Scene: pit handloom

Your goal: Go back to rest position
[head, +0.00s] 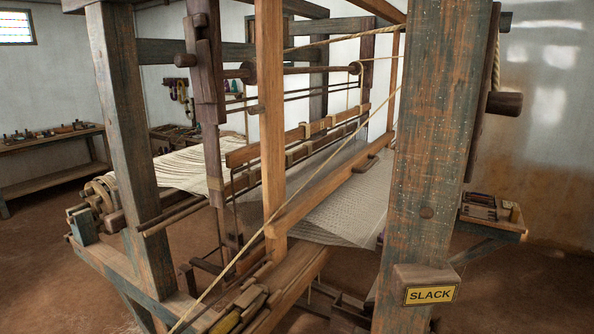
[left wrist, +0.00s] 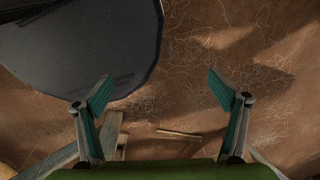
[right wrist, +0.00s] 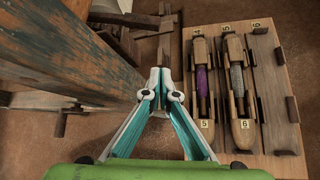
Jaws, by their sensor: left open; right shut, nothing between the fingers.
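My left gripper (left wrist: 160,90) is open and empty in the left wrist view, above the brown floor. My right gripper (right wrist: 161,78) is shut with nothing between its fingers. In the right wrist view it points down beside a weathered blue-brown loom post (right wrist: 75,50), left of a shuttle rack (right wrist: 280,140). The rack holds a shuttle with purple thread (right wrist: 202,85) and one with grey thread (right wrist: 238,85); the slot on the right looks empty. Neither gripper shows in the head view.
The wooden loom (head: 270,110) with white cloth (head: 350,200) fills the head view. A post with a SLACK sign (head: 430,295) stands close at right, the rack (head: 490,208) behind it. A bench (head: 50,140) stands far left. Loose threads lie on the open floor (left wrist: 200,60).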

